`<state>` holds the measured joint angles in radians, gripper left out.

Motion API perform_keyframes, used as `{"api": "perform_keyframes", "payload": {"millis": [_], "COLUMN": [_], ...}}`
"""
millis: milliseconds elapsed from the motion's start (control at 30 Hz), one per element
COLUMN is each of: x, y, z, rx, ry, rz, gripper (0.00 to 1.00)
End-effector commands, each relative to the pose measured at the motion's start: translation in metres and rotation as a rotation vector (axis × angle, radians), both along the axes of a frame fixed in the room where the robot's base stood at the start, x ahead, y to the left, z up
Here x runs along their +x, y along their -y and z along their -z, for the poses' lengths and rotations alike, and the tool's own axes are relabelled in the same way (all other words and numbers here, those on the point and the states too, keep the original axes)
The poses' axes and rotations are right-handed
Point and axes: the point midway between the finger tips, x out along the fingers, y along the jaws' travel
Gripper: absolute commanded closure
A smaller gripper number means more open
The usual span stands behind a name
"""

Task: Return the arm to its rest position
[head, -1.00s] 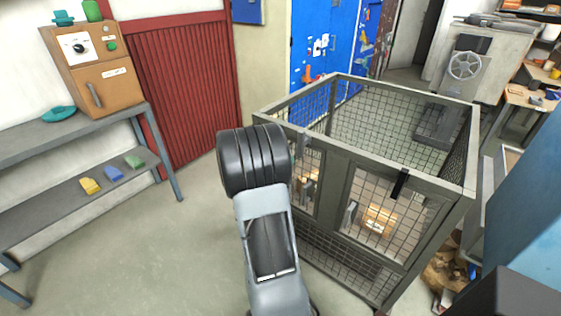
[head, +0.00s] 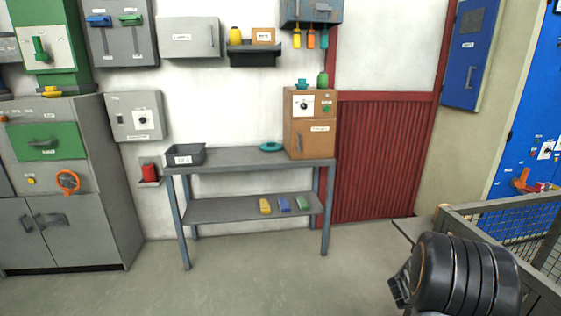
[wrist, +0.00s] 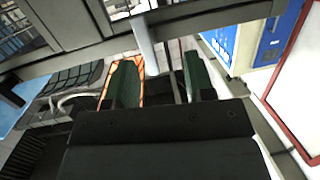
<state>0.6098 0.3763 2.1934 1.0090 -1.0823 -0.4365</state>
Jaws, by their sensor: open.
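My arm shows at the lower right of the head view, as a thick black ribbed joint beside the corner of a wire-mesh cage (head: 500,207). It overlaps the cage in the picture; I cannot tell the gap between them. My fingertips cannot be made out clearly in the head view.
A grey two-level bench (head: 250,165) holds a brown oven-like box (head: 310,130), a black bin (head: 184,155) and a teal dish (head: 271,147). Grey cabinets (head: 70,190) stand at the left. The floor (head: 260,275) before the bench is clear.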

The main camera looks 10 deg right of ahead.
Motion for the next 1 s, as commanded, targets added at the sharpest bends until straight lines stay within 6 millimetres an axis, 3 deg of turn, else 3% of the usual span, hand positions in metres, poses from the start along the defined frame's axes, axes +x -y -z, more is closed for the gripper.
{"api": "perform_keyframes", "payload": {"millis": [100, 167, 267, 367, 467, 500, 633, 700, 800, 1000], "x": [0.026, 0.041, 0.062, 0.066, 0.051, 0.039, -0.014, -0.041, -0.065, -0.073], "y": [-0.020, -0.040, -0.093, -0.158, -0.224, -0.248, -0.311, -0.332, -0.349, -0.373], "z": [0.038, 0.048, 0.051, 0.043, 0.025, 0.015, -0.023, -0.044, -0.070, -0.108], "rx": [0.216, 0.341, 0.547, 0.738, 0.901, 0.951, 1.043, 1.035, 0.970, 0.820], "ry": [0.004, 0.000, -0.044, -0.142, -0.301, -0.381, -0.674, -0.814, -0.932, -0.938], "rz": [-0.188, -0.306, -0.516, -0.711, -0.881, -0.936, -1.068, -1.112, -1.169, -1.292], "gripper": [0.51, 0.51, 0.51, 0.51, 0.51, 0.51, 0.51, 0.51, 0.51, 0.51]}}
